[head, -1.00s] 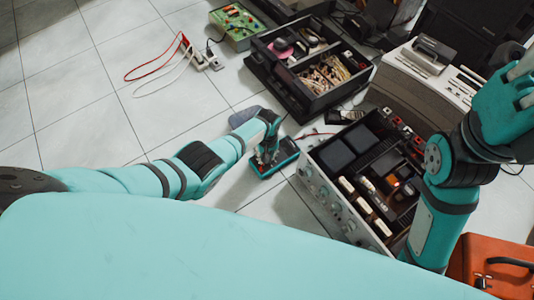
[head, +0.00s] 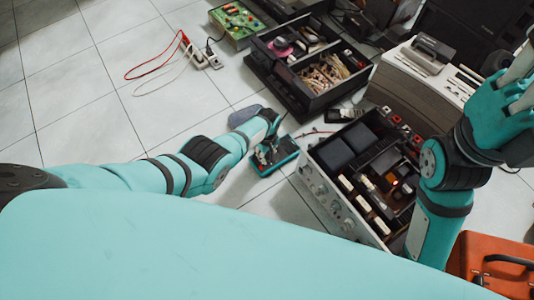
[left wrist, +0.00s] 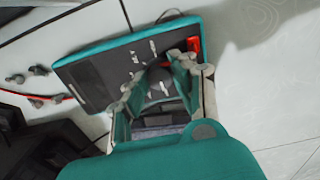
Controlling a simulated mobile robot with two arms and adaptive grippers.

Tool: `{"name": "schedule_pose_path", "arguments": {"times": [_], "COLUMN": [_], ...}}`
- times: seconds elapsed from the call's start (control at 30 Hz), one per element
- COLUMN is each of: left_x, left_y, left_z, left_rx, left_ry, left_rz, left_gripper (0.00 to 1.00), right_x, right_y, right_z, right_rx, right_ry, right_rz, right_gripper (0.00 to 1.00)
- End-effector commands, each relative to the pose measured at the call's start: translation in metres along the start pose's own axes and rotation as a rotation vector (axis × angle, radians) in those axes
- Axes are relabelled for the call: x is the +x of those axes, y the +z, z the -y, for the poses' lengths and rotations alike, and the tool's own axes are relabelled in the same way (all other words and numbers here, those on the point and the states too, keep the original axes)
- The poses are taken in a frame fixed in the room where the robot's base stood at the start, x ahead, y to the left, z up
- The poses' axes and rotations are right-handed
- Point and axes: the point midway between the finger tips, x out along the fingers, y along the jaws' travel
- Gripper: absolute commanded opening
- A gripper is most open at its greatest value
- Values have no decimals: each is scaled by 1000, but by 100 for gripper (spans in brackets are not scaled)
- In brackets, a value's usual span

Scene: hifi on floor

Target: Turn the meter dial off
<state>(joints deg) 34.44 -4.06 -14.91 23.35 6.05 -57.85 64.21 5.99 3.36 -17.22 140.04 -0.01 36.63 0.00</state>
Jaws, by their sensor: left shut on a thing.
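The meter (head: 286,156) is a teal-edged black handheld unit lying on the floor tiles. In the left wrist view the meter (left wrist: 92,80) shows white markings and an orange-red part at its right end. My left gripper (head: 263,157) is over it in the head view. In the left wrist view the left gripper (left wrist: 163,72) has its fingertips closed in around the dial (left wrist: 158,90), which is mostly hidden between the fingers. My right gripper (head: 514,92) is raised at the right edge, away from the meter; its fingertips are partly cut off.
An opened hifi unit (head: 326,194) stands right of the meter. A black box of parts (head: 307,98) lies behind it. An orange case (head: 487,258) is at lower right.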

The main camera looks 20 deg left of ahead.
Motion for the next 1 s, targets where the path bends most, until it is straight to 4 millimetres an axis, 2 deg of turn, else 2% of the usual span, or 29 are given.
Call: {"name": "schedule_pose_path", "arguments": {"times": [0.17, 0.2, 0.37, 0.77, 1.0], "left_x": [-1, -1, -1, -3, -21], "left_y": [-1, -1, -1, 0, 0], "left_z": [-1, -1, -1, -1, 0], "left_rx": [-1, 0, 0, 1, 0], "left_ry": [3, 3, 2, 3, 4], "left_rz": [-2, -2, -2, -1, -1], "left_gripper": [0, 28, 49, 49, 49], "right_x": [0, 0, 1, 2, 1], "right_y": [0, 0, 0, 0, 0], "right_z": [0, 0, 0, -1, 0], "right_rx": [0, 0, -1, -2, -1], "right_ry": [-1, -1, -2, 3, 2], "right_rz": [0, 0, -1, -3, -3], "right_gripper": [0, 0, 0, 0, 0]}}
